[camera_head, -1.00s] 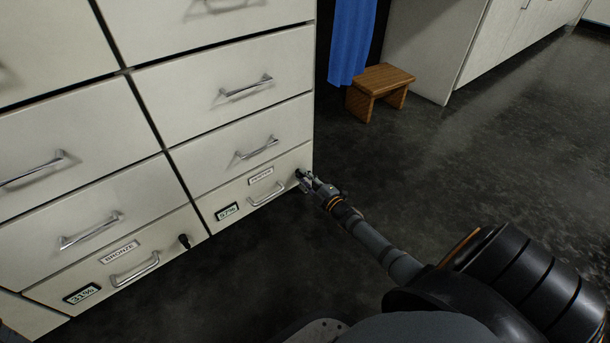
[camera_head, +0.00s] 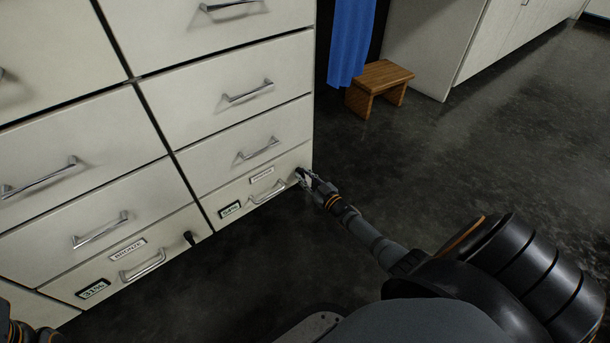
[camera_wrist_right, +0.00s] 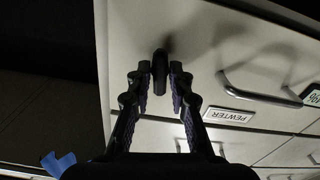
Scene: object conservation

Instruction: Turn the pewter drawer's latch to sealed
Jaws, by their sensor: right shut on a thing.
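The pewter drawer (camera_head: 232,198) is the bottom drawer of the right column in the head view, and it looks closed. It has a bar handle (camera_head: 266,191) and a PEWTER label that reads in the wrist view (camera_wrist_right: 228,116). Its latch is a small dark knob (camera_wrist_right: 160,72) near the drawer's side edge, standing lengthwise up and down in the wrist view. My right gripper (camera_head: 302,178) is shut on the latch, one finger on each side; the gripper largely hides it in the head view. Only a piece of my left arm shows at the lower left.
The bronze drawer (camera_head: 75,275) to the left has its own black latch (camera_head: 189,238) and a 31% display (camera_head: 93,289). A wooden stool (camera_head: 378,85) and blue cloth (camera_head: 350,45) stand behind. The dark floor on the right is clear.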

